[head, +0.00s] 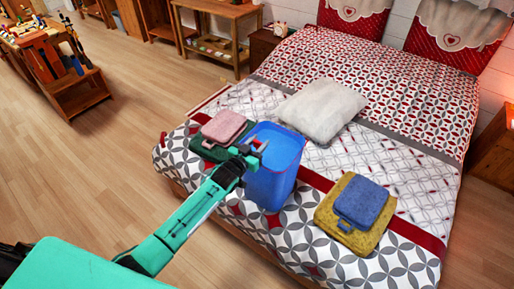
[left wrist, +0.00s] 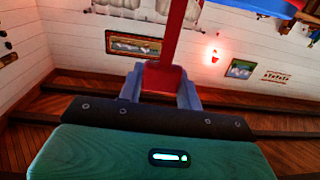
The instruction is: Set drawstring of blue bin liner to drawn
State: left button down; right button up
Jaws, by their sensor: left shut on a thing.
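The blue bin liner (head: 272,178) stands upright and open on the near part of the bed. My left gripper (head: 257,149) is at the left side of its rim. In the left wrist view its jaws (left wrist: 163,80) are shut on a red strap, the drawstring (left wrist: 174,40), which runs upward from between the fingers. A blue piece with a red edge, likely the liner (left wrist: 275,5), shows at the top right of that view. The inside bottom of the liner is hidden. My right gripper is not in view.
The bed (head: 400,125) has a patterned cover. A pink pouch (head: 224,126) lies on dark green cloth left of the liner. A blue pouch (head: 361,203) lies on a yellow cloth (head: 335,228) to its right. A pale cushion (head: 322,108) lies behind. Wooden floor (head: 110,150) is clear at left.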

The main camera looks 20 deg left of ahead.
pick_arm(q)
jog(key=shift+r, duration=0.1)
jog(key=shift+s+r, duration=0.1)
jog(key=shift+s, duration=0.1)
jog(key=c, duration=1.1)
grip_release()
jog(key=shift+s, duration=0.1)
jog(key=shift+o, duration=0.9)
jog(key=shift+s+a+f+b, duration=0.2)
jog(key=shift+s+a+b, duration=0.1)
jog(key=shift+s, duration=0.2)
jog(key=b+v, duration=0.4)
jog(key=v, duration=0.8)
jog(key=shift+s, duration=0.2)
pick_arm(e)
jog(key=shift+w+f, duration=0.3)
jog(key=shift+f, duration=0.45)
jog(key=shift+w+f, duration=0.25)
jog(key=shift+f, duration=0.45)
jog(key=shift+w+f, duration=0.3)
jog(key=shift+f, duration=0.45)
